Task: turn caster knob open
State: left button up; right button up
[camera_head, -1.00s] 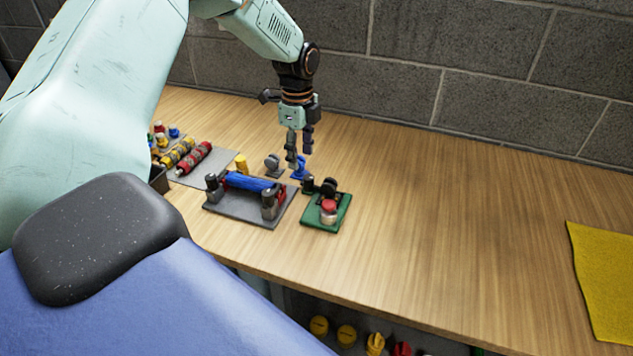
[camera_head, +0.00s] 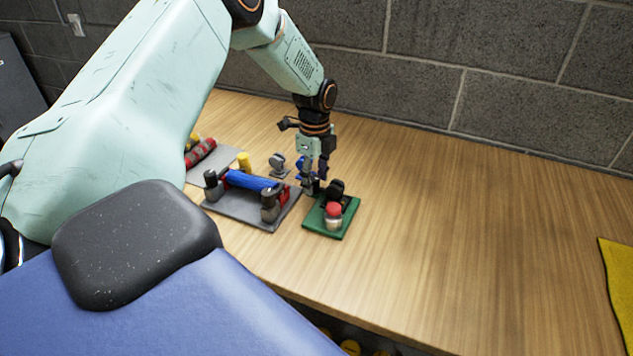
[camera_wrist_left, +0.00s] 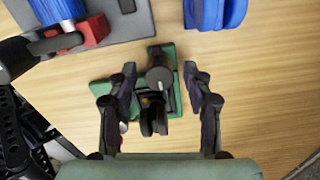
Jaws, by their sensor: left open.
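The black caster (camera_head: 337,192) sits on a small green plate (camera_head: 313,222) near the table's front edge, beside a red-topped knob (camera_head: 333,210). In the left wrist view the caster's dark wheels (camera_wrist_left: 152,115) and a round grey-black knob (camera_wrist_left: 159,78) show on the green plate (camera_wrist_left: 100,90). My left gripper (camera_head: 315,184) points down at the far left side of the plate. In the left wrist view my left gripper (camera_wrist_left: 160,72) is open, its fingers on both sides of the knob with gaps visible. Height above the knob is hard to judge. My right gripper is not in view.
A grey plate (camera_head: 240,211) with a blue roller (camera_head: 250,181) lies just left of the green plate. A blue part (camera_wrist_left: 215,12) stands near the fingers. A yellow mat (camera_head: 622,285) lies at far right. The table's middle right is clear.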

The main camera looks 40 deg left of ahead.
pick_arm(q)
jog(key=shift+f, duration=0.45)
jog(key=shift+s+a, duration=0.1)
jog(key=shift+a, duration=0.05)
jog(key=shift+s, duration=0.1)
jog(key=shift+w+f, duration=0.1)
jog(key=shift+w, duration=0.15)
jog(key=c, duration=0.5)
jog(key=shift+s, duration=0.1)
jog(key=shift+c, duration=1.3)
grip_shut()
